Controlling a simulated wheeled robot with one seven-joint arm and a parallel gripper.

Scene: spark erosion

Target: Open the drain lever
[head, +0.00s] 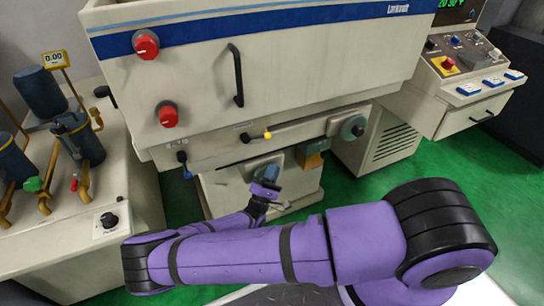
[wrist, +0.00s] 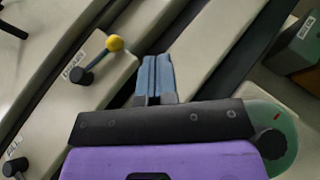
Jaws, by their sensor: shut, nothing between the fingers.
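The drain lever (head: 267,135) is a short dark rod with a yellow ball, on the cream front panel under the big tank. In the head view it points right from its black pivot, nearly level. In the wrist view the yellow ball (wrist: 115,43) is at the upper left, beside a small label that seems to read DRAIN. My gripper (head: 272,158) is below the lever in the head view, apart from it. In the wrist view its blue fingers (wrist: 155,78) are shut together and empty, to the right of the ball.
A blue-tipped lever (head: 187,174) is on the same panel to the left; its black pivot (wrist: 15,167) shows in the wrist view. A grey-green round knob (head: 353,127) is to the right. Red knobs (head: 146,44) and a black handle (head: 236,76) are above.

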